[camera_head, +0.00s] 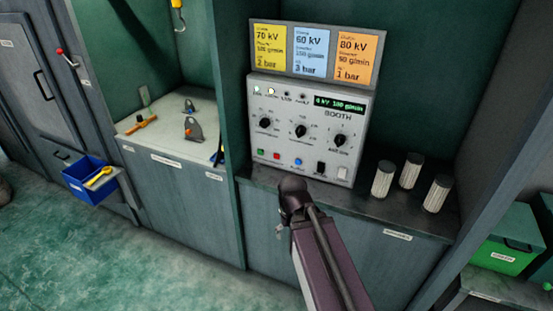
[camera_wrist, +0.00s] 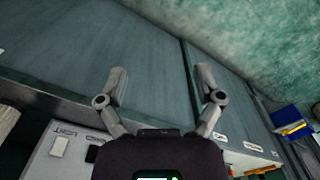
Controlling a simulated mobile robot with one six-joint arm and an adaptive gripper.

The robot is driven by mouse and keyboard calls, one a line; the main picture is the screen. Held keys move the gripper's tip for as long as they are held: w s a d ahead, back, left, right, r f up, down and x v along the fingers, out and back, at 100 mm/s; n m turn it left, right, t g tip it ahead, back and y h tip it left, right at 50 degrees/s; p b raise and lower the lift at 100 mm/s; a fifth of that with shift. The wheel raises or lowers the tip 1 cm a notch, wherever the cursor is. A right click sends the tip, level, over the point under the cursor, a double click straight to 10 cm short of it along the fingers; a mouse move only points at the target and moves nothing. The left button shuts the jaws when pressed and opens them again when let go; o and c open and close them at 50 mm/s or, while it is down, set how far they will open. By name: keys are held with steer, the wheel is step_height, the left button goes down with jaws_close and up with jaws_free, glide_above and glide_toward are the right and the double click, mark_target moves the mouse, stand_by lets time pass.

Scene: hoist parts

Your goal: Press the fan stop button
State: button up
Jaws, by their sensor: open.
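The grey booth control box (camera_head: 308,135) stands on the cabinet top in the head view. Along its lower front are a green button (camera_head: 261,152), a red button (camera_head: 277,155), a blue button (camera_head: 298,161), a black switch (camera_head: 320,168) and a white switch (camera_head: 342,172). Their labels are too small to read, so I cannot tell which is fan stop. My gripper (camera_wrist: 160,82) is open and empty in the wrist view, its two fingers spread before the cabinet front. In the head view my wrist is in front of the cabinet, below the box. Part of the box (camera_wrist: 72,150) shows at the wrist view's lower left.
Three ribbed white cylinders (camera_head: 409,170) stand right of the box. Coloured setting cards (camera_head: 312,53) are above it. A blue bin (camera_head: 88,186) hangs at left, and a green box (camera_head: 504,251) sits at right.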

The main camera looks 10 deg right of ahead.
jaws_close()
stand_by(1.2)
